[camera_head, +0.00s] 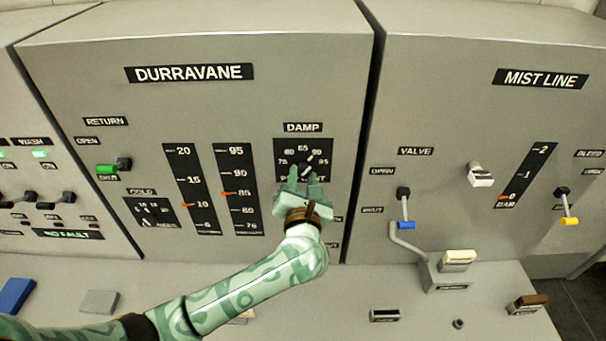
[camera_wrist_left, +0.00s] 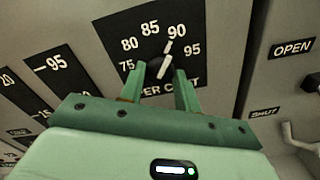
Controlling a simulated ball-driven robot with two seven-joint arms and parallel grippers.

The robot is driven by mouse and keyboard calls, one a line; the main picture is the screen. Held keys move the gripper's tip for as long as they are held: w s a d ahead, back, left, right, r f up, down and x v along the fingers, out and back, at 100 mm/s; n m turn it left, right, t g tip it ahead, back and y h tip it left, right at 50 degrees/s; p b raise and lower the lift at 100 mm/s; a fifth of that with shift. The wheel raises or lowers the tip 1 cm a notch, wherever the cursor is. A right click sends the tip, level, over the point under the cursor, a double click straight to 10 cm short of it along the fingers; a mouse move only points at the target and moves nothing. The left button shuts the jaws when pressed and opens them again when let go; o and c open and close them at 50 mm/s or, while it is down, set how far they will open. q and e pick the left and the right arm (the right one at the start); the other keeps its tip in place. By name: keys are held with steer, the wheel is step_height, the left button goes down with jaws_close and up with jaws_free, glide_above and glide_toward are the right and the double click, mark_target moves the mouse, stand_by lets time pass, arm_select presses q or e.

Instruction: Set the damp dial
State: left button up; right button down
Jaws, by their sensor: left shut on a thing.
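The damp dial is a dark knob with a white pointer line (camera_wrist_left: 166,62) on a black plate (camera_head: 320,145) marked from 75 to 95 per cent, under the DAMP label (camera_head: 303,127). In the left wrist view the pointer leans up and right, close to the 90 mark. My left gripper (camera_head: 304,178) is at the plate from below, with its two green fingers on either side of the knob. It also shows in the left wrist view (camera_wrist_left: 170,90), shut on the knob. The fingers hide part of the knob and the lower lettering. My right gripper is not in view.
Two vertical gauges with red pointers, one (camera_head: 190,190) left of the other (camera_head: 237,190), stand left of the dial. A green-ended lever (camera_head: 107,169) sits farther left. The MIST LINE panel at right has a blue-tipped valve lever (camera_head: 406,224) and a yellow-tipped lever (camera_head: 569,221).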

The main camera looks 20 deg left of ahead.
arm_select(q)
steer(key=shift+m, duration=0.3)
steer(key=o, duration=1)
steer(key=shift+w, duration=0.1)
steer(key=shift+c, duration=0.2)
steer(key=shift+s+d+p, duration=0.1)
steer(key=shift+s+p, duration=0.2)
steer(key=shift+s, duration=0.1)
steer(key=p+v, duration=0.2)
steer(key=v, duration=1.3)
steer(key=shift+s, duration=0.25)
steer(key=shift+d, duration=0.1)
